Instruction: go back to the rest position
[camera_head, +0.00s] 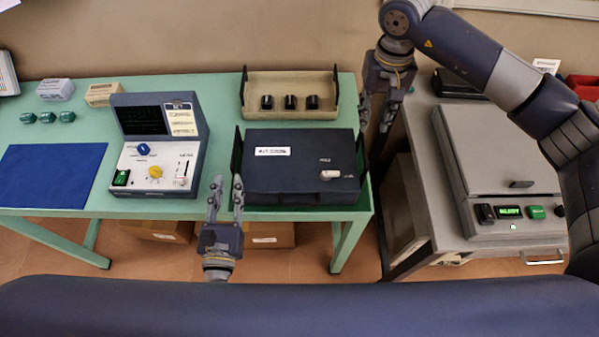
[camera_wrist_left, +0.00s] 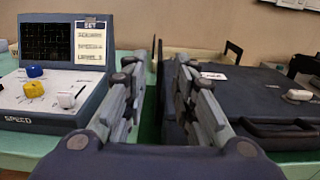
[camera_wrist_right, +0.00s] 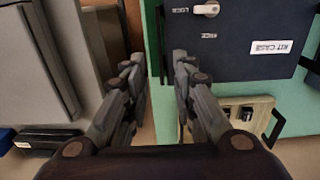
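My left gripper (camera_head: 227,187) is in front of the green table's front edge, between the test device and the kit case, with its fingers apart and nothing between them. In the left wrist view its fingers (camera_wrist_left: 156,88) are spread and empty. My right gripper (camera_head: 377,112) hangs pointing down beside the table's right end, over the gap to the grey cabinet. In the right wrist view its fingers (camera_wrist_right: 161,85) are apart with nothing between them.
The dark kit case (camera_head: 300,168) is closed on the green table (camera_head: 220,112). A test device (camera_head: 155,150), a blue mat (camera_head: 52,174) and a beige tray (camera_head: 290,84) with black knobs are there too. A grey machine (camera_head: 510,155) stands on the right cabinet.

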